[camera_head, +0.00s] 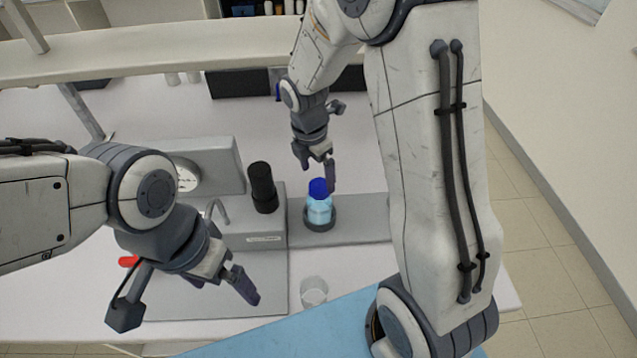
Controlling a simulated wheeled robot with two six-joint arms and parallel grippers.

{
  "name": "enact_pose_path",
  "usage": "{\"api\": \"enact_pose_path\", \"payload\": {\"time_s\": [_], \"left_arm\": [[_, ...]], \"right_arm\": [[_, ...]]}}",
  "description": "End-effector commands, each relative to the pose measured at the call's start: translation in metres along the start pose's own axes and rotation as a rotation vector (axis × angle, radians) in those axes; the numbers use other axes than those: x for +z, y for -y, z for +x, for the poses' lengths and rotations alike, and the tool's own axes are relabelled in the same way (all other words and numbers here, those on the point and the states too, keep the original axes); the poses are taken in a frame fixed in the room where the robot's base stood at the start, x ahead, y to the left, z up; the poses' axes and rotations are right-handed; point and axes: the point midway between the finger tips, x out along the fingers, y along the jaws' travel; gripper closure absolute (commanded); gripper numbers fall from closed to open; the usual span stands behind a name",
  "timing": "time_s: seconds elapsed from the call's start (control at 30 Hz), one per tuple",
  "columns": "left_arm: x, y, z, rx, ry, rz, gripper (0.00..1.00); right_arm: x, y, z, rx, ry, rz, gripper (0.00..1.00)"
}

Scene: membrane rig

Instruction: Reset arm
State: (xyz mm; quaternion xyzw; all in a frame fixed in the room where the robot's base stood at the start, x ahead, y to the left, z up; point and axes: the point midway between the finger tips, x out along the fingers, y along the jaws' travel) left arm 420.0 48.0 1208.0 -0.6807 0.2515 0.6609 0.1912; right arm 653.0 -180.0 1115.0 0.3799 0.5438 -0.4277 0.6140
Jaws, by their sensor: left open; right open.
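My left gripper (236,276) is open and empty over the grey base of the rig, at the lower left. My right gripper (322,168) is open, just above and behind a clear bottle with light blue liquid (319,212). The bottle has a blue cap (318,187) and stands upright in a dark ring holder (320,226) on the grey rig (358,234). One finger of the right gripper overlaps the cap's edge in the picture; I cannot tell whether it touches.
A black cylinder (262,187) stands on the rig beside a small metal spout (216,210). A round gauge (186,174) sits at the left. A clear beaker (314,291) stands in front, near a blue mat (300,335). A shelf (150,50) spans the back. A red part (128,261) shows at left.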

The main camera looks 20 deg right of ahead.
Motion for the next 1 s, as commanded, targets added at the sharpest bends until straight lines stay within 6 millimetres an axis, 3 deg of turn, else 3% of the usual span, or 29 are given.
{"api": "enact_pose_path", "payload": {"time_s": [0.27, 0.47, 1.0], "left_arm": [[0.000, 0.000, 0.001, 0.000, 0.000, 0.000, 0.00], [0.000, 0.000, -0.002, 0.000, 0.000, 0.000, 0.00], [-0.001, -0.001, -0.012, 0.000, 0.000, 0.002, 0.00]], "right_arm": [[0.000, 0.000, -0.005, 0.000, 0.000, 0.000, 0.00], [0.000, 0.001, 0.005, -0.004, -0.001, 0.000, 0.00], [0.000, 0.001, 0.098, -0.004, -0.001, 0.001, 0.00]]}}
